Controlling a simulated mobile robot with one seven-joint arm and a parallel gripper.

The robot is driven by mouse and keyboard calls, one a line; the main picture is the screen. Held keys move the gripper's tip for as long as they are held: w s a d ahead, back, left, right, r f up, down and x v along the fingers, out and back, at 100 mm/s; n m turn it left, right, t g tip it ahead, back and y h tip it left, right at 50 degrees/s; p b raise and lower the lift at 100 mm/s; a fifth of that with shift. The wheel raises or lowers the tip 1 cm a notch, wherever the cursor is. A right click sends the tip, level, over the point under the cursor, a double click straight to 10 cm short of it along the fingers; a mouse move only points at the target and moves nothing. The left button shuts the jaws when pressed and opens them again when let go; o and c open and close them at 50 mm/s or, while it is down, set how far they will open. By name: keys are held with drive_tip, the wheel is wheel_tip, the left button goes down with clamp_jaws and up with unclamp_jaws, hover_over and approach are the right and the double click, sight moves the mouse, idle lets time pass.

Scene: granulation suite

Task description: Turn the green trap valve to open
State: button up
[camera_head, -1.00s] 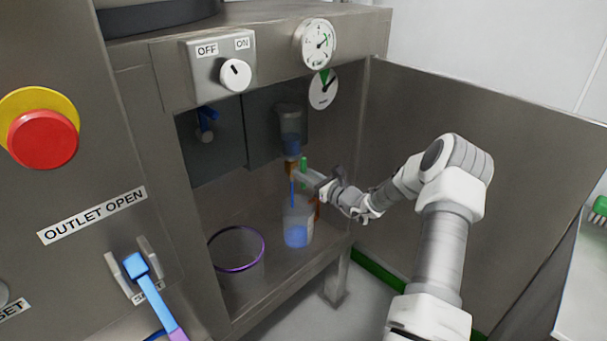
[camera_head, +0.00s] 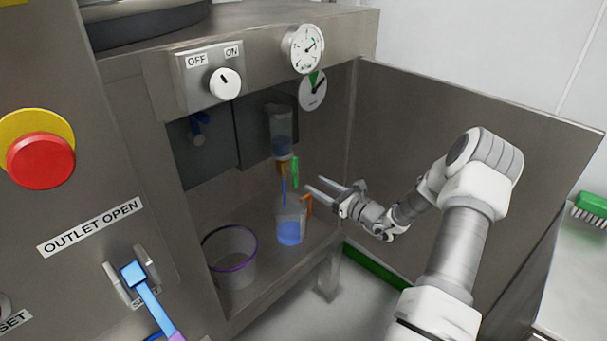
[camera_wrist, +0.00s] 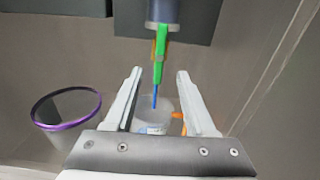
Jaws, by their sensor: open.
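The green trap valve handle (camera_head: 295,171) hangs upright below the clear trap cylinder (camera_head: 281,130), which holds blue liquid. In the wrist view the green handle (camera_wrist: 160,55) points down along the line of the blue stream or tube (camera_wrist: 154,97). My gripper (camera_head: 318,188) is open and empty, to the right of the handle and apart from it. In the wrist view its two fingers (camera_wrist: 157,72) stand either side of the space below the handle. A clear jug (camera_head: 291,219) with blue liquid and an orange handle (camera_head: 308,205) stands under the trap.
A bucket with a purple rim (camera_head: 231,256) stands left of the jug on the cabinet floor. The open cabinet door (camera_head: 440,130) is at the right, behind my arm.

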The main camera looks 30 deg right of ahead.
drive_tip(key=p+v, duration=0.1)
drive_tip(key=v, duration=0.6)
drive_tip(key=shift+s, duration=0.3)
